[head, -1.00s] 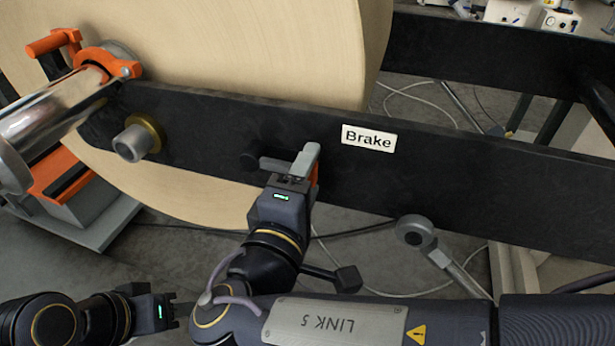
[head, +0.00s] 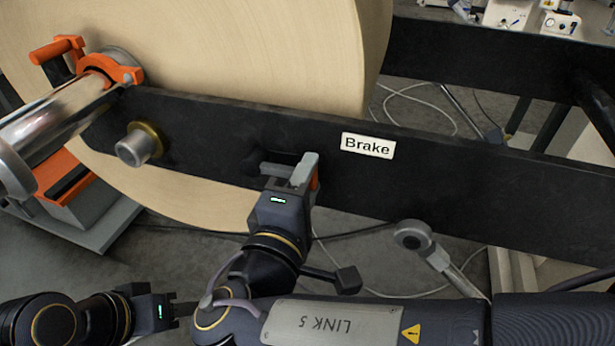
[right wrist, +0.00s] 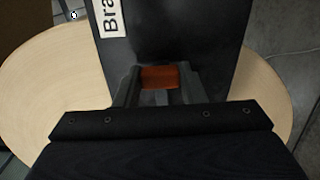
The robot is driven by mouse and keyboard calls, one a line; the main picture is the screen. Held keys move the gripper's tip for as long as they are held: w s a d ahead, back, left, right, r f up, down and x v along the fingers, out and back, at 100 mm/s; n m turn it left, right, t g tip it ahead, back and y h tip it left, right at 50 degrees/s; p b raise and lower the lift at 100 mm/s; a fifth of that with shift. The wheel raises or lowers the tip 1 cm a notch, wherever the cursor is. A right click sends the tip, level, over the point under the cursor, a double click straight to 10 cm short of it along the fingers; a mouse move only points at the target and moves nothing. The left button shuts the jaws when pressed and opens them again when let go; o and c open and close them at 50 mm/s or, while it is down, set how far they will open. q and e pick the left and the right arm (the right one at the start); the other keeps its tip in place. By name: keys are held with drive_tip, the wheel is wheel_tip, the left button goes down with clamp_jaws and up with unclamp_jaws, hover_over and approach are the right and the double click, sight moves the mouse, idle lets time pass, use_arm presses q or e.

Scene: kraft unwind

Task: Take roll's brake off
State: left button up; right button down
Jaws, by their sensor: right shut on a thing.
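The black beam (head: 450,180) carries a white "Brake" label (head: 368,146). An orange brake handle (head: 316,180) shows only as a sliver beside the right gripper's finger in the head view. My right gripper (head: 290,170) is at the beam's face, left of and below the label. In the right wrist view the orange handle (right wrist: 160,77) sits between the grey fingers of the right gripper (right wrist: 158,88), which is shut on it. Most of the handle is hidden by the fingers. My left gripper (head: 176,306) is low at the left, away from the beam; its finger gap is unclear.
The large kraft roll (head: 240,50) stands behind the beam. A metal shaft (head: 65,120) with an orange clamp (head: 110,70) is at the left. A round stub (head: 138,146) sticks out of the beam. A grey rod end (head: 412,235) stands below the beam, with cables on the floor.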

drive_tip(key=r+n+p, duration=0.1)
drive_tip(key=n+p, duration=0.1)
drive_tip(key=p, duration=0.1)
drive_tip(key=a+r+n+p, duration=0.1)
drive_tip(key=r+n+p, duration=0.1)
drive_tip(key=p, duration=0.1)
drive_tip(key=r+n+p, duration=0.1)
drive_tip(key=r+p, duration=0.1)
drive_tip(key=p, duration=0.1)
drive_tip(key=shift+w+a+r+n, duration=0.15)
drive_tip(key=shift+w+n, duration=0.1)
drive_tip(key=shift+n, duration=0.15)
drive_tip(key=shift+w+a+r+n+p, duration=0.25)
drive_tip(key=shift+a+r+n+p, duration=0.35)
drive_tip(key=shift+n+p, duration=0.95)
drive_tip(key=shift+w+a+r+n+p, duration=0.3)
drive_tip(key=shift+a+n+p, duration=0.65)
drive_tip(key=shift+p, duration=1.05)
drive_tip(key=shift+w+a+r+n+p, duration=0.15)
drive_tip(key=shift+a+r+n+p, duration=0.45)
drive_tip(key=shift+n+p, duration=0.95)
drive_tip(key=shift+a+f+m, duration=0.1)
drive_tip(key=shift+f+m, duration=0.05)
drive_tip(key=shift+m, duration=0.1)
drive_tip(key=c, duration=0.9)
unclamp_jaws()
